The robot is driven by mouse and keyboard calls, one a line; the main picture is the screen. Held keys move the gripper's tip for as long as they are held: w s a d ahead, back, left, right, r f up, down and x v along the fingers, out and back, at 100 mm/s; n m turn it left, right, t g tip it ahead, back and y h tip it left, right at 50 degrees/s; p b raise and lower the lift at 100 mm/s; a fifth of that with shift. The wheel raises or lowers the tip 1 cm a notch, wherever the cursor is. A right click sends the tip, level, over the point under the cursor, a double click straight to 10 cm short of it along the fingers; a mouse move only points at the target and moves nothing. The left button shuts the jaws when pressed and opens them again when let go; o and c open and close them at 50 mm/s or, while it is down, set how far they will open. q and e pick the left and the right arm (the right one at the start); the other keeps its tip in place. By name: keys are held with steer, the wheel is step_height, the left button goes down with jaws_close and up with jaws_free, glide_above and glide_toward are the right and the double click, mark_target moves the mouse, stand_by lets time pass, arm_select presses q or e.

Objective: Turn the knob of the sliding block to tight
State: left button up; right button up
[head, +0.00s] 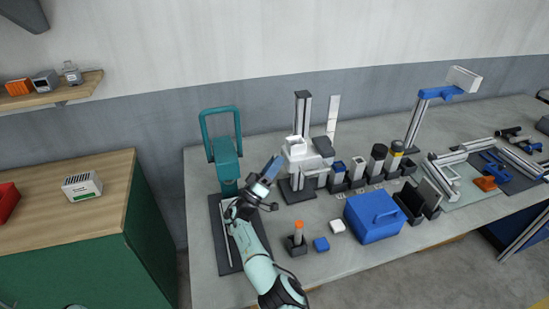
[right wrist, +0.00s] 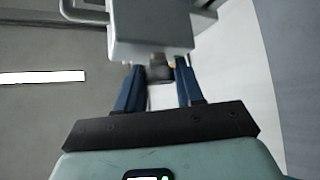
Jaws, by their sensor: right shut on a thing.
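The sliding block (head: 302,152) is a pale block on an upright dark and silver column. In the right wrist view, a grey block (right wrist: 150,32) fills the top centre, with a short dark grey knob (right wrist: 160,70) on its near face. My right gripper (head: 276,162) reaches the block from its left side in the head view. Its blue fingers (right wrist: 160,76) are shut on the knob, one on each side. In the head view the knob is too small or hidden to make out. I cannot read any mark of its turn. My left gripper is not in view.
A teal press-like stand (head: 226,165) is close left of my right gripper. Dark holders with cylinders stand right of the column. Bare grey table (head: 335,265) shows in front.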

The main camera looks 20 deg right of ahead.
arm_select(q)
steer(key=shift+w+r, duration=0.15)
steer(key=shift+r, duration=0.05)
arm_select(e)
steer(key=shift+d+f, duration=0.1)
steer(key=o, duration=1)
steer(key=shift+o, duration=0.2)
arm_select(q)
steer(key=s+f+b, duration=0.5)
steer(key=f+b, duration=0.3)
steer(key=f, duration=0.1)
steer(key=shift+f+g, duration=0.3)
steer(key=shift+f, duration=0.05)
arm_select(e)
steer(key=s+a+f, duration=0.1)
steer(key=s+a, duration=0.6)
steer(key=a, duration=0.5)
steer(key=shift+s+a+f, duration=0.15)
steer(key=shift+a+f, duration=0.1)
steer(key=shift+f, duration=0.05)
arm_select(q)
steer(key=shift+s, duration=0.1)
arm_select(e)
steer(key=shift+f, duration=0.1)
